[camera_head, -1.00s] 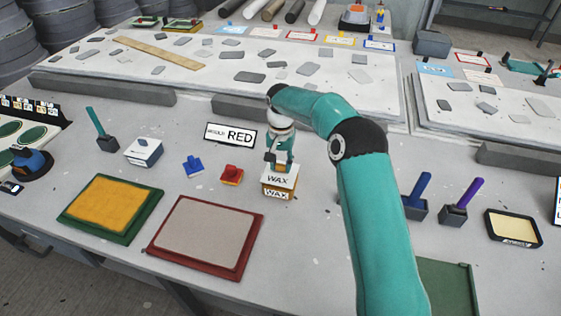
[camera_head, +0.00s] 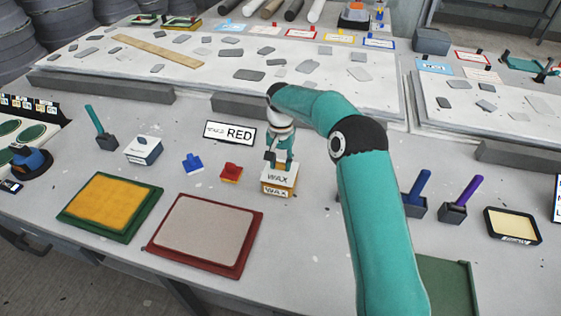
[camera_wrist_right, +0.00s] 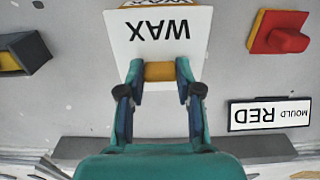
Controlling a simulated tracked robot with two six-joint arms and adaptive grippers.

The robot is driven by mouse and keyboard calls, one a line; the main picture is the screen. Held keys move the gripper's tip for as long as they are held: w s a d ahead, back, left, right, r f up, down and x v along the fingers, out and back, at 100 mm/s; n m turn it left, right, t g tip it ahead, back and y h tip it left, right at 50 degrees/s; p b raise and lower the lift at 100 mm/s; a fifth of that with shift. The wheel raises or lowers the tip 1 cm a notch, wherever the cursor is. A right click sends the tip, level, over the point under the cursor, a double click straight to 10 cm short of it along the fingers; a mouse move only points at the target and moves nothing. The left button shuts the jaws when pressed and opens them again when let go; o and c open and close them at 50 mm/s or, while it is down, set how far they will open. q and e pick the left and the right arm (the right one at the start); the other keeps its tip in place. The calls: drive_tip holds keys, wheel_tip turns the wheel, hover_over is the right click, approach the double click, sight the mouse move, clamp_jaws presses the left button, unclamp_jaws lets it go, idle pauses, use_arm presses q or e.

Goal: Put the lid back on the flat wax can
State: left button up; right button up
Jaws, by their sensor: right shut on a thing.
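The white lid (camera_head: 279,178) marked WAX is in my right gripper (camera_wrist_right: 160,82). The fingers are shut on the lid's yellow-orange handle (camera_wrist_right: 160,72). The flat wax can (camera_head: 276,192), with a white WAX label on its front, is directly under the lid. The lid hides the can's top, and I cannot tell whether it rests on the rim or hangs just above it. In the right wrist view a strip of the can's label (camera_wrist_right: 165,3) shows past the lid's edge. My left gripper is out of view.
A red block-shaped tool (camera_head: 231,173) and a blue one (camera_head: 193,163) stand left of the can. The MOULD RED sign (camera_head: 230,133) is behind them. A red-framed mould (camera_head: 205,235) lies in front. Brush holders (camera_head: 453,213) stand to the right, beyond my arm.

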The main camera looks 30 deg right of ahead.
drive_tip(key=shift+f, duration=0.3)
drive_tip(key=shift+f+b, duration=0.25)
drive_tip(key=shift+b, duration=0.05)
idle(0.5)
drive_tip(key=o, duration=1.5)
drive_tip(key=shift+r, duration=0.1)
drive_tip(key=shift+r+p, duration=2.3)
drive_tip(key=shift+r, duration=0.65)
